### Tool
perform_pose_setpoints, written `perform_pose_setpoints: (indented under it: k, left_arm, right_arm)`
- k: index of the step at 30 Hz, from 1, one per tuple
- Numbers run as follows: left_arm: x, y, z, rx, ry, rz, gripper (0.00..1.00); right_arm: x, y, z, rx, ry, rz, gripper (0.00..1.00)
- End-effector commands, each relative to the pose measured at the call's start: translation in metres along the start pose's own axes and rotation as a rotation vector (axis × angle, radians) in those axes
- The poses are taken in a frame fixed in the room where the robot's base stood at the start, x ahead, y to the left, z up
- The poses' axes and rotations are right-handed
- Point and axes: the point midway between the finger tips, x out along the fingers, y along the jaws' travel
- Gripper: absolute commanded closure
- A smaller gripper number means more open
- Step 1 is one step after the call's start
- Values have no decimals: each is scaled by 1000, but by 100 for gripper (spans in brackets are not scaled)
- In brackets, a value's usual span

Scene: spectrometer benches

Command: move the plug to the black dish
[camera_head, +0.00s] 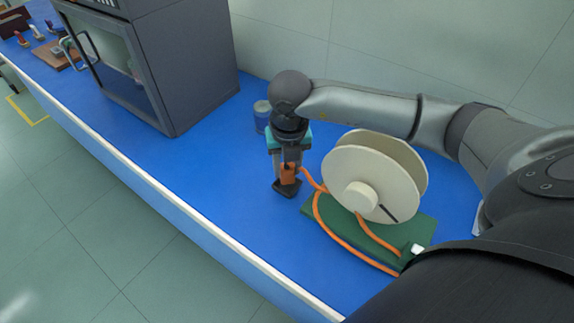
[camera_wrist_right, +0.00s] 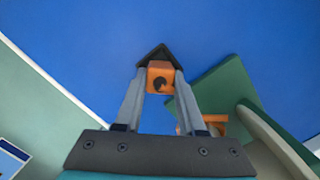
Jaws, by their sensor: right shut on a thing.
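The orange plug (camera_head: 288,174) is between the fingers of my right gripper (camera_head: 287,166), which is shut on it and points down. In the right wrist view the plug (camera_wrist_right: 161,76) sits between the two fingertips (camera_wrist_right: 159,82). I cannot tell whether the plug touches the dish. An orange cable (camera_head: 312,183) runs from the plug to the reel. My left gripper is not in view.
A cream cable reel (camera_head: 352,172) stands on a green base (camera_head: 325,217) just right of the dish. A large dark cabinet (camera_head: 190,75) is at the back left. The blue bench (camera_head: 215,180) is clear left of the dish.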

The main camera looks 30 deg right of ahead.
Motion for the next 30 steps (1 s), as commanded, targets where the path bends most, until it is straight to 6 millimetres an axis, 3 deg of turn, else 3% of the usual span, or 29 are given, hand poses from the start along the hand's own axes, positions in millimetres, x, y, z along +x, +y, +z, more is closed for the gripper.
perform_pose_setpoints:
  k: [28,29,30]
  left_arm:
    - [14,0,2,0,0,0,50]
    - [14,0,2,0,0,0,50]
    - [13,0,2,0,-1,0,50]
  right_arm:
    - [18,0,-2,0,1,0,100]
    - [17,0,-2,0,1,-1,58]
    - [17,0,-3,0,2,-1,53]
